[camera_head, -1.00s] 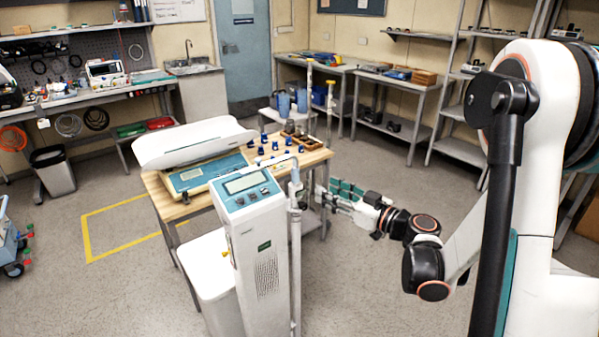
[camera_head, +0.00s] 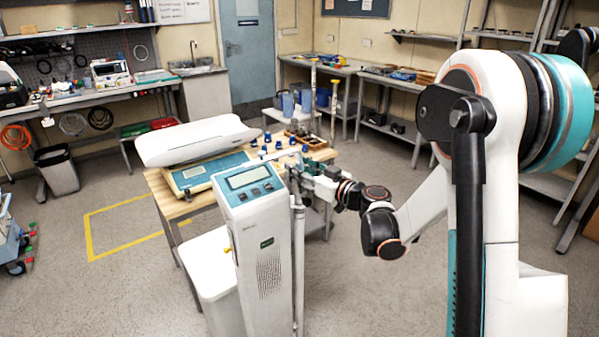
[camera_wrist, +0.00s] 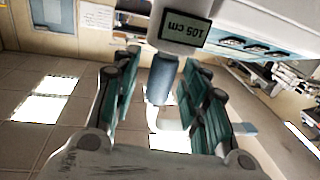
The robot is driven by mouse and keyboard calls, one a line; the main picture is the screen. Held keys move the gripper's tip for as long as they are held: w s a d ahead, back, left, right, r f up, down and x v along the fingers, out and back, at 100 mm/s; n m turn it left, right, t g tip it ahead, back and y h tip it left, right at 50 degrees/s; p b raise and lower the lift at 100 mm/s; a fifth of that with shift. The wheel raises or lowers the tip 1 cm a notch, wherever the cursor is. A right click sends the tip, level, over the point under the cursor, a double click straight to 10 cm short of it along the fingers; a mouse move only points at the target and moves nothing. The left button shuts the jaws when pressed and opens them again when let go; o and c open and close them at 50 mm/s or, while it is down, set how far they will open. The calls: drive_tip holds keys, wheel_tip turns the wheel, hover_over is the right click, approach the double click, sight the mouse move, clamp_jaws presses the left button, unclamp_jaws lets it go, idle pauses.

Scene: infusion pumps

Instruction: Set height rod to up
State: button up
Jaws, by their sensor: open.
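The height rod (camera_head: 298,262) is a thin pale pole standing upright along the right side of a white column (camera_head: 262,235) with a teal control panel. In the wrist view, the rod (camera_wrist: 162,78) rises between my fingers, under a white head with a small dark display (camera_wrist: 181,25) reading 105 cm upside down. My gripper (camera_head: 308,176) is at the upper part of the rod. It is open, with its teal finger pads on either side of the rod in the wrist view (camera_wrist: 163,90). Gaps show between pads and rod, so no grip is visible. The rod's top is partly hidden by my gripper.
A white scale tray (camera_head: 195,140) and a teal-panelled unit (camera_head: 192,176) sit on the wooden table behind the column. Blue-topped small items stand near my gripper.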

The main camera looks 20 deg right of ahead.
drive_tip(key=shift+w+a, duration=0.1)
drive_tip(key=shift+w, duration=0.05)
drive_tip(key=shift+c, duration=0.3)
clamp_jaws()
drive_tip(key=shift+r, duration=0.1)
wheel_tip(320, 180, up, 61)
drive_tip(key=p, duration=3.4)
drive_tip(key=shift+r, duration=0.15)
drive_tip(key=shift+w, duration=0.1)
